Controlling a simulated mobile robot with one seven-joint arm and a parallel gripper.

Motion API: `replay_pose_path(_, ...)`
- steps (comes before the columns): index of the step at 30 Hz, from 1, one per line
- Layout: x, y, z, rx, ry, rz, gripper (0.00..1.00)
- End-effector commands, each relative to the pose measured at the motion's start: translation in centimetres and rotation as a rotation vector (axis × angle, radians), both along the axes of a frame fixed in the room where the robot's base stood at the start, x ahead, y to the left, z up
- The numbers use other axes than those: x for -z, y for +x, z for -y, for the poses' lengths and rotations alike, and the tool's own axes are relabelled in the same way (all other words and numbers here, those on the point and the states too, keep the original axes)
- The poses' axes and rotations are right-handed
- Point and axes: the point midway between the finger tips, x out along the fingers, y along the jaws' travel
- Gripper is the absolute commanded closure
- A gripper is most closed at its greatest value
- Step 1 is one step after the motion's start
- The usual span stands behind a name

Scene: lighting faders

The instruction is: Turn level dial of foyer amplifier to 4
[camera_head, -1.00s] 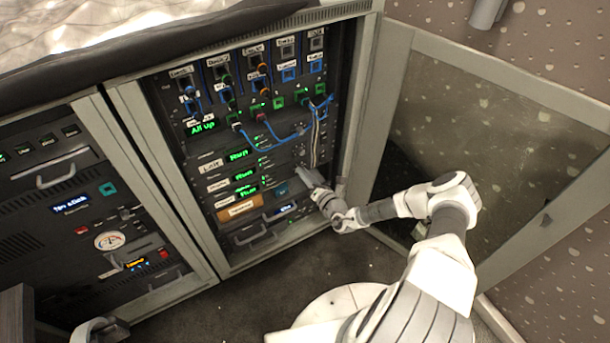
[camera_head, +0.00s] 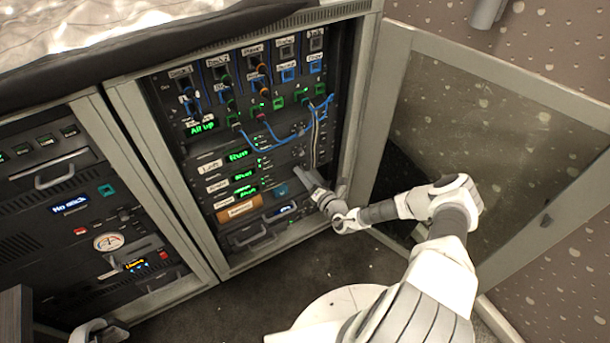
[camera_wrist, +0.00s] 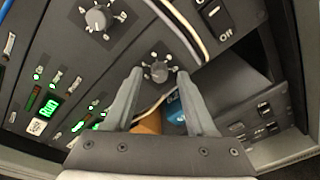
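My gripper (camera_wrist: 160,82) is open, with its two fingers apart and pointing at the panel in the wrist view. A dark round dial (camera_wrist: 158,72) with marks around it shows between the fingertips; I cannot tell whether they touch it. A second, similar dial (camera_wrist: 98,18) is up and to the left, clear of the fingers. In the head view my gripper (camera_head: 303,174) is at the lower right of the open rack and hides the dial there. I cannot read which dial belongs to the foyer amplifier or its setting.
Several green displays (camera_head: 238,156) are left of the gripper. Blue cables (camera_head: 270,148) and pale cables (camera_head: 315,140) hang down close above it. An on/off switch (camera_wrist: 216,14) is at the upper right. The open door (camera_head: 480,130) stands to the right.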

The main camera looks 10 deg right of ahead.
Motion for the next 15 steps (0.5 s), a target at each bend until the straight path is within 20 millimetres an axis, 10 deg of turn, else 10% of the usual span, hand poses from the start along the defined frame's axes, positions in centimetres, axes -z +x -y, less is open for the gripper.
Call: replay_pose_path(15, -0.8, -3.1, 1.3, 0.004, 0.002, 0.0, 0.44)
